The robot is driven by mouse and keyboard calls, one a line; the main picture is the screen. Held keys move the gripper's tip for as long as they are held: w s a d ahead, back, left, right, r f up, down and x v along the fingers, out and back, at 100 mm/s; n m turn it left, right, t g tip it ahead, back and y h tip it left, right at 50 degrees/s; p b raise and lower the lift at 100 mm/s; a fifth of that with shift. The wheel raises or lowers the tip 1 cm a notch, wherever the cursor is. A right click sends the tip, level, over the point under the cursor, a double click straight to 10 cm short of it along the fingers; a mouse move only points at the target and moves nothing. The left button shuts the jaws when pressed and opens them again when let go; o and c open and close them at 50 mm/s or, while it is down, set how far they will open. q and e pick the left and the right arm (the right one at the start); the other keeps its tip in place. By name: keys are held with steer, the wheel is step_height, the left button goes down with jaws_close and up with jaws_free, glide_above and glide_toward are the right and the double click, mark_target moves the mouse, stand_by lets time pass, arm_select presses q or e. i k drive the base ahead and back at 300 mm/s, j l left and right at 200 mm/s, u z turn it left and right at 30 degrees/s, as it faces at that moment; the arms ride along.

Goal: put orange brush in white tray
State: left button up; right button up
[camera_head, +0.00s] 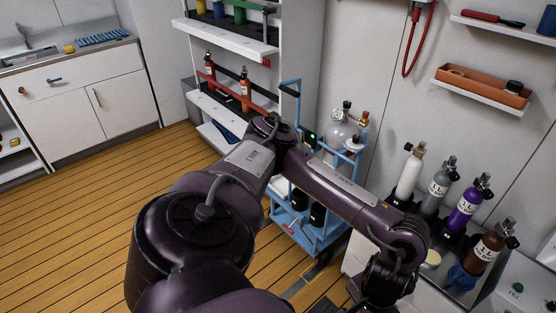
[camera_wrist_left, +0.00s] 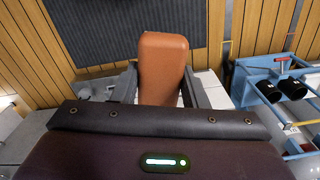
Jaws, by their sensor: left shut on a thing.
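The orange brush (camera_wrist_left: 163,62) shows in the left wrist view as an orange-brown block standing between two grey fingers. My left gripper (camera_wrist_left: 158,88) is shut on it. The bristles cannot be made out. In the head view my left arm reaches across the middle to the lower right. Its wrist is by the bottom edge there, and the brush is not visible in that view. I cannot pick out the white tray with certainty in either view. My right gripper is in neither view.
A blue cart (camera_head: 290,228) with a grey cylinder (camera_head: 340,133) stands behind my arm. Several bottles, including a purple one (camera_head: 468,203), stand at the right. An orange bin (camera_head: 484,87) sits on a wall shelf. The wooden floor (camera_head: 75,235) at the left is clear.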

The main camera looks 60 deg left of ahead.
mark_target(285, 186)
steer(key=j, duration=0.95)
steer(key=k+j, duration=0.15)
steer(key=j, duration=1.75)
steer(key=k, duration=0.05)
